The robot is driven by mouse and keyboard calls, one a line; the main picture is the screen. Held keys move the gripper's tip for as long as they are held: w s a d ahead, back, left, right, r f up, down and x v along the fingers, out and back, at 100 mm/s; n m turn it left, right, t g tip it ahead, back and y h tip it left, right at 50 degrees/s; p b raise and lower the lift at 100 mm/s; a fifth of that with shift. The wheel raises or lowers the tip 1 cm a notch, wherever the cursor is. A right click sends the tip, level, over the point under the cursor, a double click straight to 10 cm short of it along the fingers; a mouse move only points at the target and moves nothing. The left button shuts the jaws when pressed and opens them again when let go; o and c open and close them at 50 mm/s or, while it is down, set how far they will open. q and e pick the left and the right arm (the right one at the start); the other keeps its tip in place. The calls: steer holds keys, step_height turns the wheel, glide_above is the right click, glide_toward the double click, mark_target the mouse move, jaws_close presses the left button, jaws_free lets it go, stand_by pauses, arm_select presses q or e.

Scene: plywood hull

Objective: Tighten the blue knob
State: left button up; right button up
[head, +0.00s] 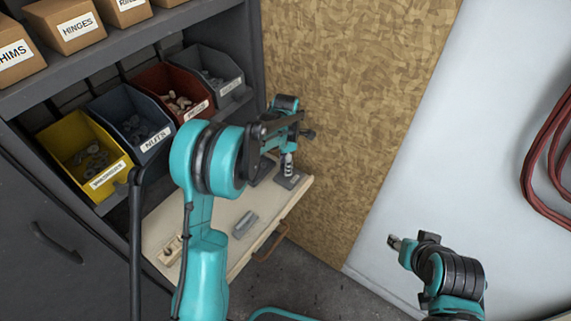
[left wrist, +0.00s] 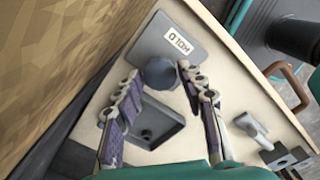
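The blue-grey round knob (left wrist: 160,73) stands on a grey plate (left wrist: 190,35) with a white label, in the left wrist view. My left gripper (left wrist: 158,72) is open, with one finger on each side of the knob; I cannot tell whether either finger touches it. In the head view my left gripper (head: 288,168) points down at the grey plate (head: 294,184) at the far end of the pull-out board, and the knob is not clearly visible there. My right gripper (head: 394,241) is away to the right, over the floor; its opening is too small to judge.
The wooden board (head: 212,222) carries a grey block (head: 245,224) and a small wooden piece (head: 171,250). A square grey tray (left wrist: 152,125) lies near the knob. Labelled bins (head: 84,158) stand on the shelf behind. A chipboard wall (head: 350,90) rises close beside the board.

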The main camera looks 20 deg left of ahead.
arm_select(q)
steer(key=c, duration=0.5)
steer(key=shift+c, duration=0.2)
